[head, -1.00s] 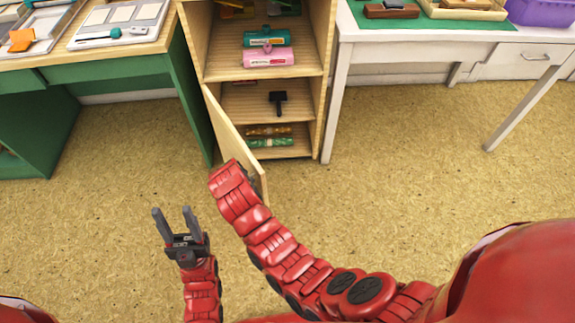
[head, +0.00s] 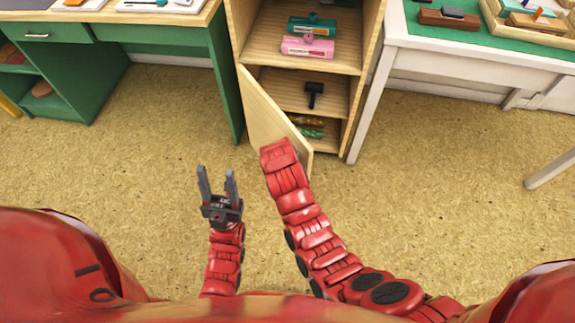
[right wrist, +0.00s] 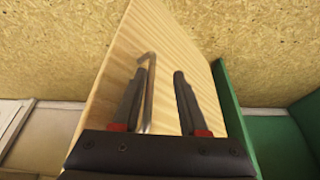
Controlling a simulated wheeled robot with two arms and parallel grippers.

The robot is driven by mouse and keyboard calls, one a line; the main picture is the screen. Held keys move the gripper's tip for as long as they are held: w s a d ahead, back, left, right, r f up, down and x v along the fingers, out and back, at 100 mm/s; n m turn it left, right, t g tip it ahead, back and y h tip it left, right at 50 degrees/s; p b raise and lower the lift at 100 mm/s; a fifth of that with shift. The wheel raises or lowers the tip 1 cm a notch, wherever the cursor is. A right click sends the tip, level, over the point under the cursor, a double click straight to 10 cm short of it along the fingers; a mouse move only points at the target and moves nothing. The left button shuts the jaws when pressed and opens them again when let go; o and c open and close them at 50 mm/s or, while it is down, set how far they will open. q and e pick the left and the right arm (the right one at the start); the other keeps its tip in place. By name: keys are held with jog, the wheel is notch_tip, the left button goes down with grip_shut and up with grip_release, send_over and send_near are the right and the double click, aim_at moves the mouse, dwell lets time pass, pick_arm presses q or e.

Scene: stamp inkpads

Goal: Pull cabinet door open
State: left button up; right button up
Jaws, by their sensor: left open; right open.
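The light wooden cabinet (head: 374,60) stands at the back centre. Its lower door (head: 268,115) is hinged on the left and stands partly open. In the right wrist view the door panel (right wrist: 205,85) fills the middle, with a thin metal handle (right wrist: 149,92) on it. My right gripper (right wrist: 165,90) is open; the handle shows between its fingers, close to the left one. I cannot tell whether they touch. The head view hides the right gripper behind my arm by the door's outer edge. My left gripper (head: 218,185) is open and empty, left of the door.
A green desk (head: 165,38) stands left of the cabinet and a white table (head: 470,62) right of it. The cabinet shelves hold a teal inkpad (head: 312,25), a pink inkpad (head: 307,46) and a black tool (head: 313,92). The floor in front is clear.

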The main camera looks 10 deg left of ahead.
jog(key=a+p+v, duration=0.2)
jog(key=p+v, duration=0.3)
jog(key=v, duration=0.4)
jog(key=w+a+p+v, duration=0.1)
jog(key=a+p+v, duration=0.1)
jog(key=p+v, duration=0.4)
jog(key=v, duration=0.5)
jog(key=shift+w, duration=0.4)
dwell(0.4)
jog(key=shift+r, duration=0.1)
